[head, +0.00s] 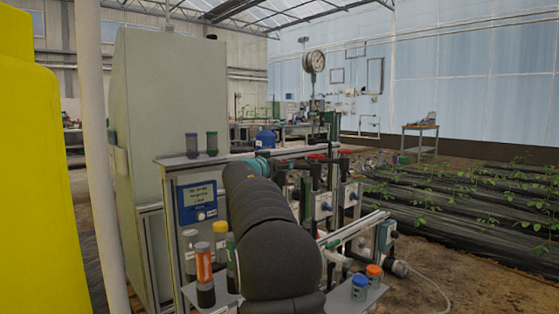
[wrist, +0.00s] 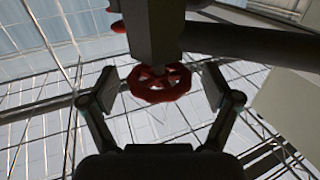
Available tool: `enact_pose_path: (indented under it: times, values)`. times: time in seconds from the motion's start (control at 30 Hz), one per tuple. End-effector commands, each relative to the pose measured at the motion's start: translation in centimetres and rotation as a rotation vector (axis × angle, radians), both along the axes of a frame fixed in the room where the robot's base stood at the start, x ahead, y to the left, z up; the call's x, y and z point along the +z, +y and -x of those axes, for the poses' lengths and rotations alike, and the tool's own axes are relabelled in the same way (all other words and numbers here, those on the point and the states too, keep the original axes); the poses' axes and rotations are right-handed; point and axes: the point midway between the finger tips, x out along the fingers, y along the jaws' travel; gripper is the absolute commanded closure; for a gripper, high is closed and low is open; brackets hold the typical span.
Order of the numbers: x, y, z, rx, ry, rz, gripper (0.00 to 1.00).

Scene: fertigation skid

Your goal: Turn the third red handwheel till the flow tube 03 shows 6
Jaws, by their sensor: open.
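A red spoked handwheel (wrist: 160,84) hangs in the middle of the wrist view, below a dark block-like body. My gripper (wrist: 162,88) is open, one finger on each side of this handwheel, with a visible gap on both sides. Which handwheel in the row it is, I cannot tell. More red parts show at the top left (wrist: 117,22) of the wrist view. In the head view, small red handwheels (head: 317,156) sit on top of the skid, and flow tubes (head: 324,206) stand below them. Their readings are too small to make out. My arm hides my gripper there.
A grey cabinet (head: 170,130) stands on the left, behind a pale post (head: 96,130). Several capped bottles (head: 204,268) stand at the front left, and blue and orange capped ones (head: 360,286) at the front right. A pressure gauge (head: 314,62) rises behind. Plant beds (head: 460,200) lie to the right.

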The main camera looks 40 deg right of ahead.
Motion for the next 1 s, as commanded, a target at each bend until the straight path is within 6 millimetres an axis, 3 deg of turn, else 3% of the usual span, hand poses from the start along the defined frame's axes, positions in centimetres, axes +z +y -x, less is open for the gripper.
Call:
enact_pose_path:
  times: [0.3, 0.57, 1.0]
  values:
    - [-0.01, -0.24, -0.09, 0.0, 0.0, 0.0, 0.12]
    - [-0.01, -0.25, -0.08, 0.0, 0.0, 0.0, 0.73]
    - [-0.62, -0.48, 0.05, 0.076, -0.002, -0.004, 0.72]
